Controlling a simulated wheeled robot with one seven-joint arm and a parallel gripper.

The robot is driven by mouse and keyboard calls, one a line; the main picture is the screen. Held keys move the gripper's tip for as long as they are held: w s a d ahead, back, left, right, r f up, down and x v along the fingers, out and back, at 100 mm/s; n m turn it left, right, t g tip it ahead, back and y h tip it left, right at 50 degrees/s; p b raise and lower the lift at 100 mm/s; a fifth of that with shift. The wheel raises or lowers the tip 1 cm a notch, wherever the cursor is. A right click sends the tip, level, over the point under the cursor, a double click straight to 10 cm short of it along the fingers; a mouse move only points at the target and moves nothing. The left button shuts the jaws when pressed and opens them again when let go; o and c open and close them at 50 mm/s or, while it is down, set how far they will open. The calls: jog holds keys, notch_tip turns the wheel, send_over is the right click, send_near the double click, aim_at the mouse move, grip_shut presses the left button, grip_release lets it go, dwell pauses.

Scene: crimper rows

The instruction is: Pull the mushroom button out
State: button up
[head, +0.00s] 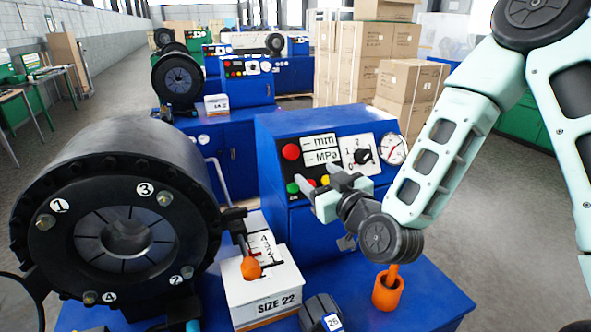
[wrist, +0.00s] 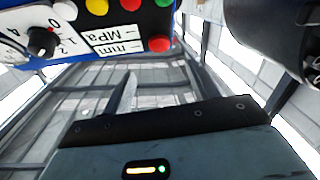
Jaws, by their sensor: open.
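The mushroom button (head: 291,152) is a round red knob at the upper left of the blue control panel (head: 270,140), left of the "mm" label. In the wrist view the panel appears upside down, with the red button (wrist: 160,44) at its lower right edge. My gripper (head: 322,179) is open and empty, in front of the panel's lower part, below and right of the button. It looks apart from the button and partly covers the small lower buttons. In the wrist view a grey finger (wrist: 126,95) shows below the panel.
Small green (head: 293,188) and other coloured buttons sit below. A selector knob (head: 362,156) and gauge (head: 392,149) are at the panel's right. The large black crimper head (head: 120,230), an orange-knobbed lever (head: 250,267) and an orange cup (head: 388,292) stand in front.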

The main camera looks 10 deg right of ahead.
aim_at(293, 153)
jog(key=p+x, duration=0.2)
jog(key=x, duration=0.8)
jog(key=shift+d+r+p, duration=0.1)
jog(key=shift+r+p, duration=0.05)
jog(key=shift+p, duration=0.25)
jog(key=shift+w, duration=0.6)
